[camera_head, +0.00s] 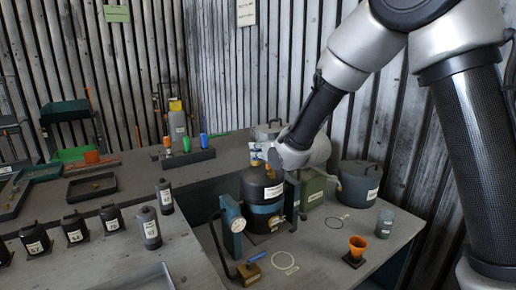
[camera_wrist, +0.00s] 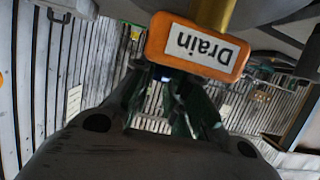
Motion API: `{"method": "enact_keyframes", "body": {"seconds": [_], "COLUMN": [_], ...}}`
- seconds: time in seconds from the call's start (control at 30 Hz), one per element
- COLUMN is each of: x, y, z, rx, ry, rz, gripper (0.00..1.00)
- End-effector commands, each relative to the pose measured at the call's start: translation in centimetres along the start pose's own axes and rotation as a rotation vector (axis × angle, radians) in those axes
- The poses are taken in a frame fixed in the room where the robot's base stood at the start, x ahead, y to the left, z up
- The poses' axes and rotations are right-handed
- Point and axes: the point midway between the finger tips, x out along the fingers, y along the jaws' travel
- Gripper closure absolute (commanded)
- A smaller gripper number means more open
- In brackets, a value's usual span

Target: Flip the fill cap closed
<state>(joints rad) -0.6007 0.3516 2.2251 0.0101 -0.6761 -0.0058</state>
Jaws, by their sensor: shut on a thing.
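My gripper (camera_head: 268,158) reaches down and left to the top of a dark round tank (camera_head: 258,188) with a white label. In the wrist view its two fingers (camera_wrist: 163,78) come close together at an orange tag (camera_wrist: 197,47) reading "Drain", upside down. The tag covers the fingertips, and the gripper appears shut on it or on the part bearing it. A yellow rod (camera_wrist: 214,12) rises behind the tag. A small orange patch also shows beside my gripper in the head view. I cannot make out a fill cap; my gripper hides part of the tank top.
A pressure gauge on a teal post (camera_head: 233,226) stands left of the tank. A green box (camera_head: 313,190) and a dark lidded pot (camera_head: 357,184) stand right. Black bottles line the left bench.

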Motion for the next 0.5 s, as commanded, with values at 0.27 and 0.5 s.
{"method": "enact_keyframes", "body": {"seconds": [0.27,0.5], "x": [-0.20,-0.23], "y": [-0.01,0.00], "z": [0.53,0.52], "rx": [0.000,0.000], "ry": [0.048,0.053], "rz": [0.000,0.000], "gripper": [1.00,1.00]}}
